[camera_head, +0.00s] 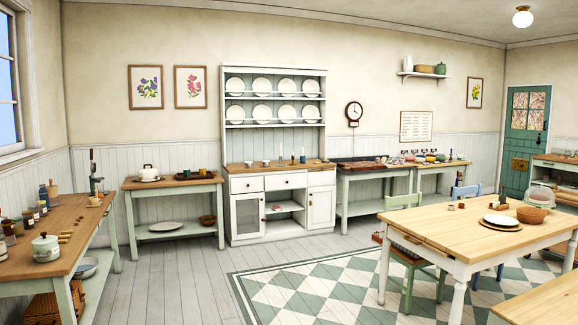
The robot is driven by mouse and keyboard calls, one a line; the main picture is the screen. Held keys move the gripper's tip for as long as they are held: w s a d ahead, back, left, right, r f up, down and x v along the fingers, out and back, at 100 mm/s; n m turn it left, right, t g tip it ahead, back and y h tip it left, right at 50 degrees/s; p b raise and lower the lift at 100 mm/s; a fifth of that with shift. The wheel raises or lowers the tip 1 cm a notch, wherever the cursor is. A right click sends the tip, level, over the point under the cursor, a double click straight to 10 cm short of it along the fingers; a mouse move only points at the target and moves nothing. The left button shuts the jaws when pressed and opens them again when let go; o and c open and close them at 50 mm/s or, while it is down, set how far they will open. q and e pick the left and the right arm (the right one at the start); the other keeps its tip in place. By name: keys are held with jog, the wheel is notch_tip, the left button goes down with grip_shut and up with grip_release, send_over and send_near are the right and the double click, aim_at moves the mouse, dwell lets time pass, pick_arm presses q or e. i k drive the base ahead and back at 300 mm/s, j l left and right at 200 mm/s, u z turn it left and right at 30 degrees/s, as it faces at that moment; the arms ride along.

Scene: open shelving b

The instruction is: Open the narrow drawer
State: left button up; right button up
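A white dresser (273,228) stands against the back wall, with plate racks above and a wooden counter. Under the counter is a row of drawer fronts. The left drawer (249,185) is narrower than the middle drawer (286,182). A front at the right (321,179) also looks narrow. All of these look closed. I cannot tell for certain which one is the narrow drawer of the task. Below them are a left door, an open middle shelf and a right door. Neither of my grippers is in view.
A wooden dining table (470,222) with chairs stands at the right on a checkered rug (310,290). A side table (172,184) stands left of the dresser, and a long workbench (60,230) runs along the left wall. The floor (180,275) before the dresser is clear.

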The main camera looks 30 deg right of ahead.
aim_at(243, 185)
jog(key=i+z, duration=0.15)
jog(key=i, duration=0.2)
jog(key=i+j+z, duration=0.1)
jog(key=i+z, duration=0.2)
jog(key=i, duration=2.2)
jog(key=i+z, duration=0.15)
jog(key=i, duration=0.35)
jog(key=i+j+z, duration=0.15)
jog(key=i, duration=0.3)
jog(key=i+z, duration=0.1)
jog(key=i, duration=0.4)
jog(key=i+j+z, duration=0.15)
jog(key=i, duration=0.3)
jog(key=i+j+z, duration=0.15)
jog(key=i+j, duration=0.15)
jog(key=i, duration=0.15)
jog(key=i+l+z, duration=0.1)
jog(key=i+l, duration=0.2)
jog(key=i, duration=0.75)
jog(key=i+l+z, duration=0.1)
jog(key=i, duration=0.95)
jog(key=i+l+z, duration=0.1)
jog(key=i, duration=1)
jog(key=i+l+u, duration=0.15)
jog(key=i, duration=0.6)
jog(key=z, duration=0.25)
